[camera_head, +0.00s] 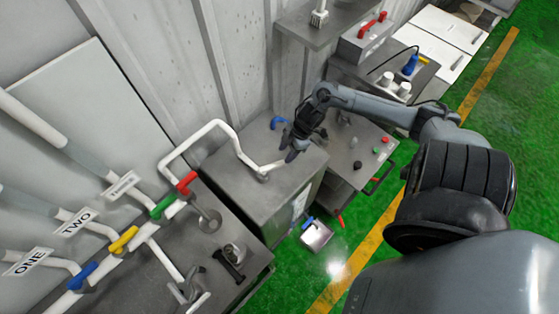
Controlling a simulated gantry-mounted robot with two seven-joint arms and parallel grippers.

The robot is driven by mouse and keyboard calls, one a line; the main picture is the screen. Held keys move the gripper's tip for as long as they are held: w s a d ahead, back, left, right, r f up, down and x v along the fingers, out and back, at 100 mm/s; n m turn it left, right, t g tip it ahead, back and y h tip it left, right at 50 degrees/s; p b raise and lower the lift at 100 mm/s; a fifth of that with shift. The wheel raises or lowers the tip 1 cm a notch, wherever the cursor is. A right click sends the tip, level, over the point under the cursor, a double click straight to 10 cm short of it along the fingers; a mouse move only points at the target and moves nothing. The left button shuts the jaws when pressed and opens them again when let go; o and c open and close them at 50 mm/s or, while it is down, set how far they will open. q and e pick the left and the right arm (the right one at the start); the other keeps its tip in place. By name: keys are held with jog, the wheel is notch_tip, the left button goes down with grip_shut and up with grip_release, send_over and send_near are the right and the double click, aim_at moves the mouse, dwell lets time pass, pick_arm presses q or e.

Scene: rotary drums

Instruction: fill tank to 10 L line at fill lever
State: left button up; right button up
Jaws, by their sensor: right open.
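A grey metal box-shaped tank (225,183) stands in the middle, with a white pipe (196,134) bending down to its top. A short pale bar (275,166) runs from the pipe's foot towards my right gripper; I cannot tell if this is the fill lever. My right gripper (290,151) is open above the tank's right part, close to the bar's end; contact cannot be told. A blue handle (279,122) is at the tank's back. A pale label (299,203) is on the tank's side; no 10 L line is readable. My left gripper is out of view.
Pipes at left carry red (187,182), green (163,207), yellow (124,240) and blue (82,276) handles. A bench with buttons (345,165) stands right of the tank. A small tray (316,235) is low by the tank. Green floor (350,225) is open at right.

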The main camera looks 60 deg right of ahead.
aim_at(279, 163)
jog(key=x, duration=0.6)
jog(key=shift+w+a+f, duration=0.15)
jog(key=shift+f, duration=0.05)
grip_shut()
